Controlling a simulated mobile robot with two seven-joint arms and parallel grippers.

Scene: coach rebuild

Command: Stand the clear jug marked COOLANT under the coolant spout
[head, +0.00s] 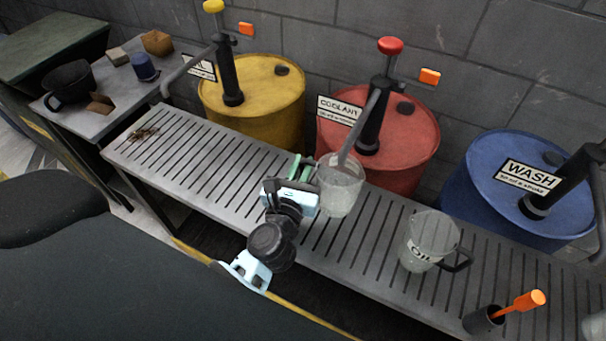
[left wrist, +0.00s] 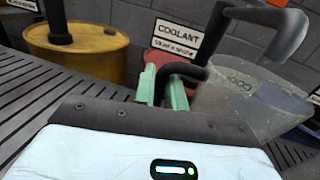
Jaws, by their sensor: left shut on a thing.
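The clear jug (head: 341,193) is upright at the slatted bench, in front of the red drum (head: 407,147) with the COOLANT sign (head: 340,109). My left gripper (head: 300,178) is to the left of the jug. In the left wrist view its green fingers (left wrist: 163,88) are shut on the black handle (left wrist: 184,70) of the jug (left wrist: 246,100), whose faint lettering is hard to read. The grey coolant spout (head: 360,127) comes down to the jug's mouth in the head view. I cannot tell whether the jug's base touches the slats. My right gripper is not in view.
A clear jug marked OIL (head: 428,243) stands to the right on the slatted bench (head: 390,215). A yellow drum (head: 262,90) and a blue WASH drum (head: 520,190) stand behind. The bench's left part is mostly clear.

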